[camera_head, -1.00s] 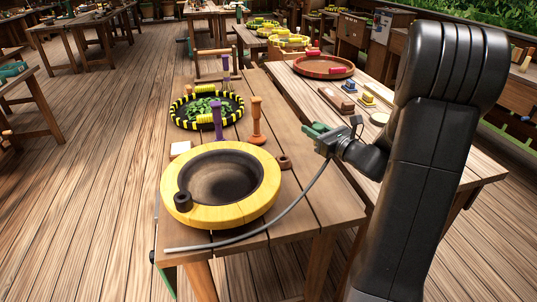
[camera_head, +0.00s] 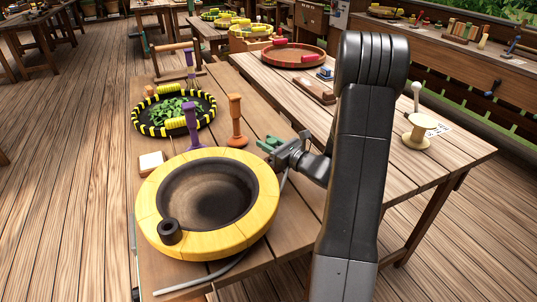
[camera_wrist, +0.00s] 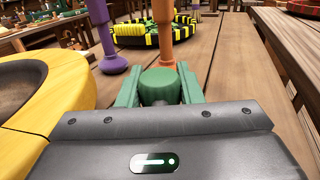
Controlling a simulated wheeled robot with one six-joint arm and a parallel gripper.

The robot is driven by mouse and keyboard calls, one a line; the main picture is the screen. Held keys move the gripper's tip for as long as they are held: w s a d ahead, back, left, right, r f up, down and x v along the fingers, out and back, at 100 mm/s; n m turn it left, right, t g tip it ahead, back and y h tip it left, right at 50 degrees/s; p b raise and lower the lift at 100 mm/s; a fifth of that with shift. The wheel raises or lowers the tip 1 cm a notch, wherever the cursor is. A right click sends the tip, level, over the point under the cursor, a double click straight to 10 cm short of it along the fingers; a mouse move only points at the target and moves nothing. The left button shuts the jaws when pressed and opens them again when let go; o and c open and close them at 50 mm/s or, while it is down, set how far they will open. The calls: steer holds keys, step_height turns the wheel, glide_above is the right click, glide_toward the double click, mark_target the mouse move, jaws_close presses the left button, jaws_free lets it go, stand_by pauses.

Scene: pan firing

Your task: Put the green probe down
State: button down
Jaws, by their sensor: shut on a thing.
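The green probe (camera_wrist: 160,82) has a rounded green head and sits between the two green fingers of my gripper (camera_wrist: 158,88). In the head view, my gripper (camera_head: 270,145) is shut on it, right of the yellow-rimmed pan (camera_head: 160,236) and just in front of the orange peg (camera_head: 237,115). A grey cable (camera_head: 205,280) lies along the table's front, partly hidden by the pan, and shows again below my gripper. I cannot tell whether the probe touches the table.
A purple peg (camera_head: 191,125) stands behind the pan, beside a black-and-yellow tray (camera_head: 143,120) of green pieces. A white block (camera_head: 151,161) lies left. The tabletop (camera_head: 265,105) behind my gripper is mostly bare. A second table (camera_head: 380,170) stands to the right.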

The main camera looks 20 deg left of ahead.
steer(key=shift+f, duration=1.9)
steer(key=shift+f+b, duration=0.2)
steer(key=shift+b, duration=0.1)
steer(key=c, duration=1)
jaws_free()
steer(key=shift+r, duration=0.1)
steer(key=shift+r, duration=0.15)
steer(key=v, duration=1.2)
